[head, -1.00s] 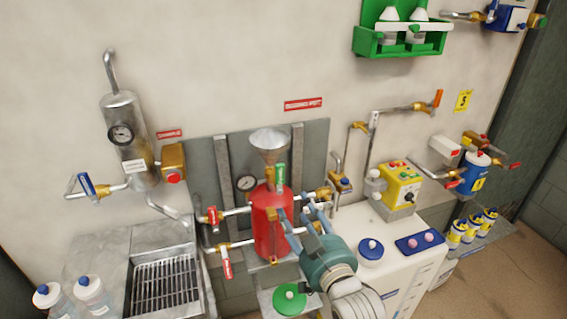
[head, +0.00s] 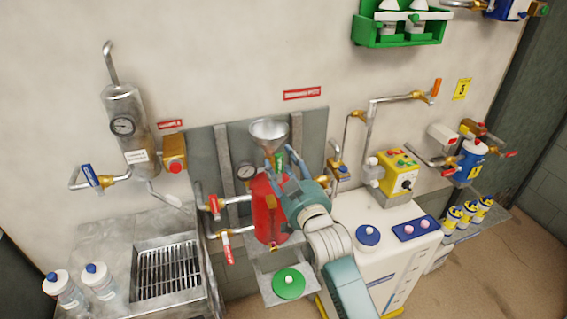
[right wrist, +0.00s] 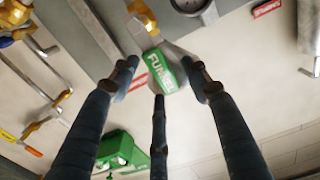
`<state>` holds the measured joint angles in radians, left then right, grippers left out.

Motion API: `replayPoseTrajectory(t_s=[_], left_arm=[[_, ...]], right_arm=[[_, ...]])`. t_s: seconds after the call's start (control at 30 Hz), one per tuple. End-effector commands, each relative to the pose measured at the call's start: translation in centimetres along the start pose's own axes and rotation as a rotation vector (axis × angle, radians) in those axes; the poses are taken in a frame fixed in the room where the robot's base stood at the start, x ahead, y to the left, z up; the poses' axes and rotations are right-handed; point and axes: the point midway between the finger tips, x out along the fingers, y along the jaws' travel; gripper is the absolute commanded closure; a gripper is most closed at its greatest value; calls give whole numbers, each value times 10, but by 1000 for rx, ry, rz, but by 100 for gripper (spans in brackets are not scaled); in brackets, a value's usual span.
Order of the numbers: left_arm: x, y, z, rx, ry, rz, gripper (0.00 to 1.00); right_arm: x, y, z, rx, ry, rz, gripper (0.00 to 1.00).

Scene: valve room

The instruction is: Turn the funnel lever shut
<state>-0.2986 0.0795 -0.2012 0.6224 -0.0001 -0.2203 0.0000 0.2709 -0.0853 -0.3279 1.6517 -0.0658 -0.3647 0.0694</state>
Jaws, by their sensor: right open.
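The green funnel lever (right wrist: 163,72), labelled FUNNEL, lies between the spread fingertips of my right gripper (right wrist: 160,80) in the right wrist view. The gripper is open; I cannot tell whether any finger touches the lever. In the head view the lever (head: 279,161) is a small green piece below the metal funnel (head: 269,132), partly hidden by my right gripper (head: 280,157). The funnel stands above the red tank (head: 266,205), whose right side is covered by my gripper and arm. My left gripper is not in view.
A gauge (head: 247,172) sits left of the lever. Red-handled valves (head: 214,204) and pipes are on the tank's left, and a brass valve (head: 340,171) on its right. A yellow control box (head: 399,175) is farther right.

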Motion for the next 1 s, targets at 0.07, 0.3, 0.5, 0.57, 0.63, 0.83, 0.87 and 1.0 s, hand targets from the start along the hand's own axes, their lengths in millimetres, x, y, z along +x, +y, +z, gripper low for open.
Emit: replayPoseTrajectory(t_s=[0.07, 0.3, 0.5, 0.57, 0.63, 0.83, 0.87, 1.0], left_arm=[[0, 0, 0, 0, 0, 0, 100], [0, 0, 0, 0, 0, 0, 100], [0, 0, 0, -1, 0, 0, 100], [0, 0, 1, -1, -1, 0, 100], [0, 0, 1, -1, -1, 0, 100], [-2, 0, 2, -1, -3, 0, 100], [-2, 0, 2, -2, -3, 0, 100], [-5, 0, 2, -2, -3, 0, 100]], right_arm=[[0, 0, 0, 0, 0, 0, 53], [0, 0, 0, 0, 0, 0, 75], [0, 0, 0, 0, 0, 0, 100], [0, 0, 0, 0, -1, 0, 100], [0, 0, 0, 2, -1, 0, 100], [0, 3, 0, 40, -1, 1, 100], [0, 4, 1, 51, -2, 1, 100], [0, 9, 2, 127, -3, 2, 100]])
